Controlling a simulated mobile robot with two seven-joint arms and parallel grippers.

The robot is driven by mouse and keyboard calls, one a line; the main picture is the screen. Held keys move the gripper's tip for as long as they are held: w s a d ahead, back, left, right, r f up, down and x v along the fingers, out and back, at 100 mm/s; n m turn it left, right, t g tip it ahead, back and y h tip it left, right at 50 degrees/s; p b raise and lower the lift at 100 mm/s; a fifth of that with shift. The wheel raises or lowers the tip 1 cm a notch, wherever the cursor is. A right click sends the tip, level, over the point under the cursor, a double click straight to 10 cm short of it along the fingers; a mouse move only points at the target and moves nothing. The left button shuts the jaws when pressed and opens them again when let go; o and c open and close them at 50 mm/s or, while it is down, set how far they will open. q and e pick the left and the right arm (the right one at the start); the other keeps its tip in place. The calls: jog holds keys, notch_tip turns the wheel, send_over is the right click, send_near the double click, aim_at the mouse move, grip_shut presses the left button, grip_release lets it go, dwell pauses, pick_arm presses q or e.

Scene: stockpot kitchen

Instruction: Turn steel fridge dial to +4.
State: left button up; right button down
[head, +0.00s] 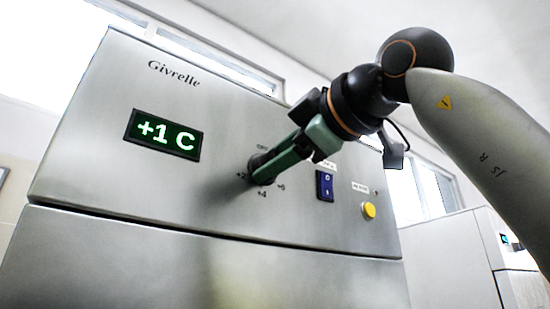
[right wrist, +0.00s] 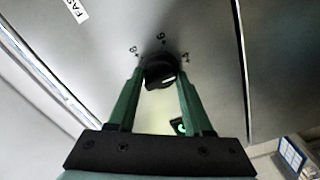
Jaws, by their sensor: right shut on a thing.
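The steel fridge (head: 100,130) fills the left and middle of the head view; its green display (head: 163,134) reads +1 C. The dark dial (right wrist: 160,72) sits between my right gripper's green fingers in the right wrist view, and the fingers are shut on it. In the head view my right gripper (head: 263,172) reaches in from the right and hides most of the dial. The marks +2, +4 and +6 show around it, with +4 just below. My left gripper is not in view.
Right of the dial on the same panel are a blue rocker switch (head: 325,186) and a yellow button (head: 369,210), close below my right arm. Another steel unit (head: 460,260) stands at the lower right. Windows are behind.

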jog(key=shift+c, duration=1.6)
grip_release()
jog(key=shift+d, duration=0.1)
pick_arm(q)
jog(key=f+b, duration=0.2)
jog(key=b, duration=0.1)
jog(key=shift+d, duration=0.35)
pick_arm(e)
jog(key=v, duration=1.2)
jog(key=shift+s, duration=0.2)
jog(key=shift+d, duration=0.1)
